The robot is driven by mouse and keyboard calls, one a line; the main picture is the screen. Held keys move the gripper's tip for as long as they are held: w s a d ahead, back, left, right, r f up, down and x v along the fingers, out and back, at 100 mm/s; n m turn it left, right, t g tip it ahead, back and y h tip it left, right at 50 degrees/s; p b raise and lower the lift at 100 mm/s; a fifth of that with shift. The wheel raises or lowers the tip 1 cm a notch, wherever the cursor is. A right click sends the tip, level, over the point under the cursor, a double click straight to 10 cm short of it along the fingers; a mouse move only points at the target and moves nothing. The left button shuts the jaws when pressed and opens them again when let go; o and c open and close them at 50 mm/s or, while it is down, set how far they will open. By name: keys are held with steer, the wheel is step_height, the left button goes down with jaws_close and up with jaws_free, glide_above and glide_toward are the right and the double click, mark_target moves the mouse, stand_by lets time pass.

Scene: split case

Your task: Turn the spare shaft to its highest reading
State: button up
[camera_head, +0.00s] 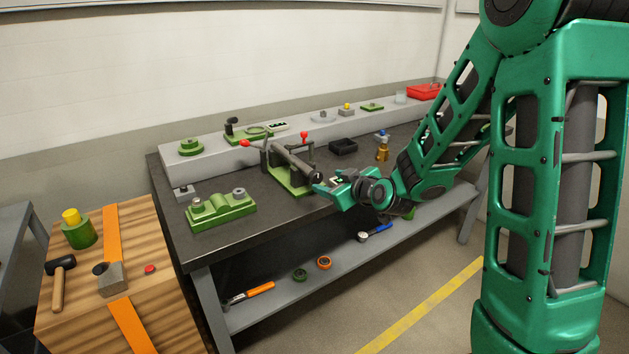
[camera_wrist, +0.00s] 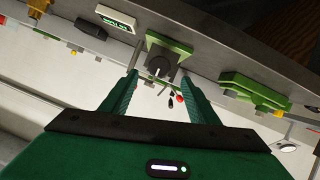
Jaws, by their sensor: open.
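The spare shaft, a dark grey bar (camera_head: 293,160), lies in a green stand (camera_head: 284,179) on the bench, with red-ended levers at its sides. Its near end points towards me. My gripper (camera_head: 321,187) is at that near end, and the fingers are spread apart. In the wrist view, the open fingers of my gripper (camera_wrist: 160,82) point at a dark round end (camera_wrist: 160,66) with a pale pointer mark, set before a green plate. This end sits between and just beyond the fingertips, with no clear contact. A small readout with green digits (camera_wrist: 115,18) shows there; I cannot read it.
A green split-case half (camera_head: 220,208) stands left on the bench. A black tray (camera_head: 343,146) and a brass bottle-like part (camera_head: 382,152) stand right of the stand. A grey ledge (camera_head: 210,152) with several parts runs along the back. A wooden block table (camera_head: 75,285) adjoins at left.

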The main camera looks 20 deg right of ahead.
mark_target(317, 178)
steer(key=x, duration=0.9)
steer(key=shift+w+f, duration=0.1)
steer(key=shift+w, duration=0.2)
steer(key=shift+c, duration=0.2)
steer(key=c, duration=1)
steer(key=shift+a, duration=0.2)
steer(key=shift+d, duration=0.1)
